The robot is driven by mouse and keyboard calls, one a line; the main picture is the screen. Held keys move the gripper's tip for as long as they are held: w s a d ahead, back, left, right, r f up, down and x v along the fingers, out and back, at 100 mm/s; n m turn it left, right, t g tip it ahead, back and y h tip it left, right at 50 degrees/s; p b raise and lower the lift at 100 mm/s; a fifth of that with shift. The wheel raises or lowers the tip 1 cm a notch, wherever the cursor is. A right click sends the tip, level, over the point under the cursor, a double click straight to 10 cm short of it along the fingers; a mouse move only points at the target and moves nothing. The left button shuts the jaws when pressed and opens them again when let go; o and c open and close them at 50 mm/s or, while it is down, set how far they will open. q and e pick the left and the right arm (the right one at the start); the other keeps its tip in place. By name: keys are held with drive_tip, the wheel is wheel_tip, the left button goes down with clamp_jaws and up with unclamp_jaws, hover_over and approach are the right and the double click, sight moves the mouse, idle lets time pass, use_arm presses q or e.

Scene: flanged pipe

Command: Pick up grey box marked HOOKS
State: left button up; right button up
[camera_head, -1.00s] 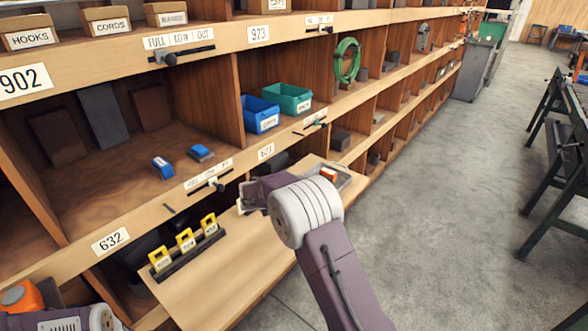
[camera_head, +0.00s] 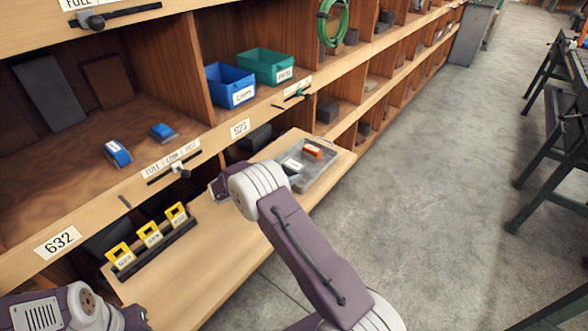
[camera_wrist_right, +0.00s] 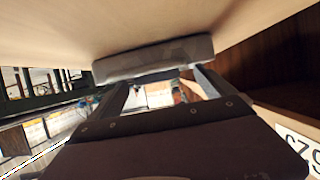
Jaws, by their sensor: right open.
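No grey box with a readable HOOKS label shows now. A clear grey tray (camera_head: 322,172) on the pull-out board holds an orange item (camera_head: 312,153) and a small grey item with a pale label (camera_head: 292,166), too small to read. My right gripper (camera_head: 219,188) is over the board, left of the tray; its wrist hides most of it. In the right wrist view the fingers (camera_wrist_right: 160,92) are apart with nothing held. A grey block-like thing (camera_wrist_right: 152,58) lies beyond them; I cannot tell what it is. My left arm is at the lower left, its fingers unclear (camera_head: 135,318).
The board (camera_head: 222,245) carries a rack of yellow tags (camera_head: 150,240). Shelves behind hold a blue bin (camera_head: 228,88), a teal bin (camera_head: 266,66) and blue items (camera_head: 117,153). The shelf front edge (camera_head: 110,195) is close.

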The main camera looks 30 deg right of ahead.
sight(289, 169)
drive_tip(key=shift+w+d+f, duration=0.1)
drive_tip(key=shift+d+f, duration=0.05)
drive_tip(key=shift+d, duration=0.4)
drive_tip(key=p+x, duration=0.1)
drive_tip(key=x, duration=0.4)
drive_tip(key=shift+d+f, duration=0.15)
drive_tip(key=shift+s, duration=0.2)
drive_tip(key=shift+c, duration=1.2)
drive_tip(key=c, duration=1.4)
